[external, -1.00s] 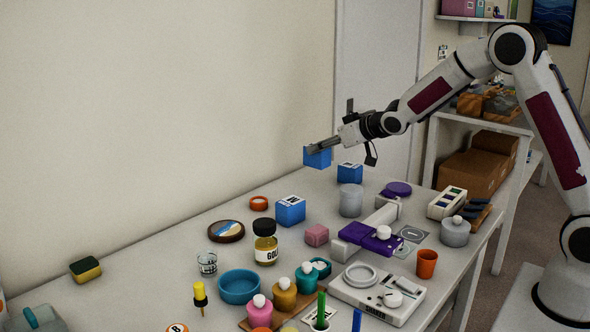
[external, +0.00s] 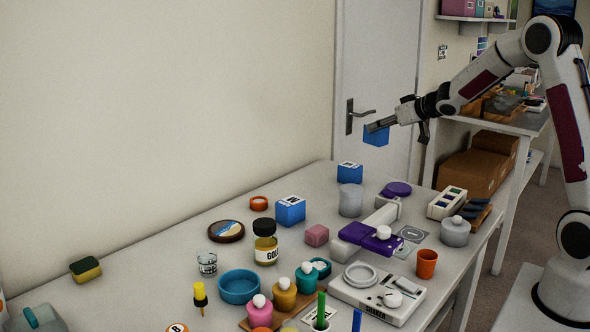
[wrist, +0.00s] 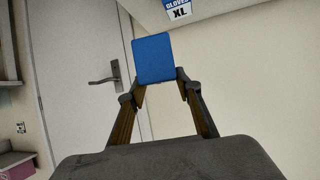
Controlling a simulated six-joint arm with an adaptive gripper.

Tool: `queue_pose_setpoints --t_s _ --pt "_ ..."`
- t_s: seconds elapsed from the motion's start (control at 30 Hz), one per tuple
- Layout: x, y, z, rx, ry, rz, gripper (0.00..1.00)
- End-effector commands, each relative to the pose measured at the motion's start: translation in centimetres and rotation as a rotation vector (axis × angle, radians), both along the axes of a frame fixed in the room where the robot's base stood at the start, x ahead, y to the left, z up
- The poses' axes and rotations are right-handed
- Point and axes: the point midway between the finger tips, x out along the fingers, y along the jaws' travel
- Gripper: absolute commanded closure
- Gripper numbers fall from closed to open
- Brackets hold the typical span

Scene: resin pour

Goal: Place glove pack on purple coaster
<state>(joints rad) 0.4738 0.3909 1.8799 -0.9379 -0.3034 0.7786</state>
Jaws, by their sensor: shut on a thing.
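My gripper (external: 383,125) is shut on a blue box-shaped glove pack (external: 376,137), held in the air above the far end of the table. In the wrist view the glove pack (wrist: 153,59) sits between the two fingers of my gripper (wrist: 158,88), its plain blue face showing. Two other blue packs stand on the table, one near the far edge (external: 349,172) and one nearer (external: 290,210).
A grey-white cylinder (external: 350,200) stands left of the coaster. A white and purple device (external: 370,237) lies in front, and a white paint case (external: 447,203) is to the right. Jars and bottles crowd the table's front. The air around the held pack is clear.

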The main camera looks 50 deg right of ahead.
Motion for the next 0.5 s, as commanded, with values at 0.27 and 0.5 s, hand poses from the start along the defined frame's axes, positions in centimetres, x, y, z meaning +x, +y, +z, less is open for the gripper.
queue_pose_setpoints --t_s 0.27,0.5 --pt "-4.8 -4.2 0.5 0.0 0.0 0.0 0.84" --pt "-8.5 -4.6 -0.1 0.0 0.001 0.055 0.84"
